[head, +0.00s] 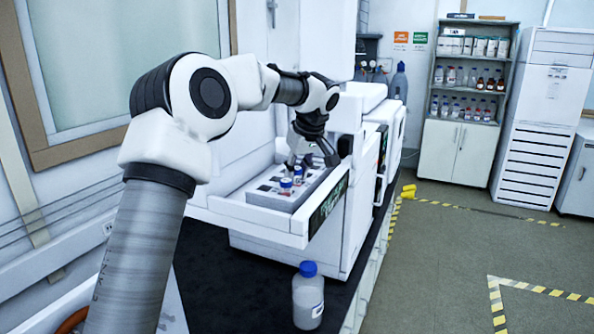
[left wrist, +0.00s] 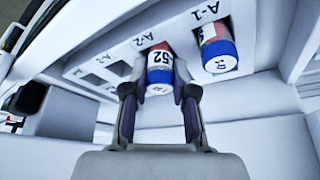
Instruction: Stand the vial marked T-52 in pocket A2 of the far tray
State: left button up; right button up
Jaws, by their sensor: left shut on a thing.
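My left gripper (head: 312,148) reaches down over the far tray (head: 262,198), which sits in an open white drawer. In the left wrist view the gripper (left wrist: 159,92) is shut on a blue-capped vial marked 52 (left wrist: 159,66), its fingers on either side of the cap. The vial is at the pocket labelled A-2 (left wrist: 150,40); I cannot tell how deep it sits. A second blue-capped vial (left wrist: 218,58) stands in pocket A-1 beside it. Both caps show small in the head view. My right gripper is not in view.
Empty square pockets (left wrist: 119,68) lie left of A-2. The white drawer wall (head: 255,228) surrounds the tray. A blue-capped bottle (head: 308,298) stands on the dark bench in front of the drawer. A shelf of bottles (head: 470,75) stands at the back.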

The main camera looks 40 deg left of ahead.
pick_arm(q)
jog(key=shift+f, duration=0.2)
jog(key=o, duration=1.4)
jog(key=shift+r, duration=0.1)
notch_tip(320, 180, up, 7)
jog(key=p, duration=0.6)
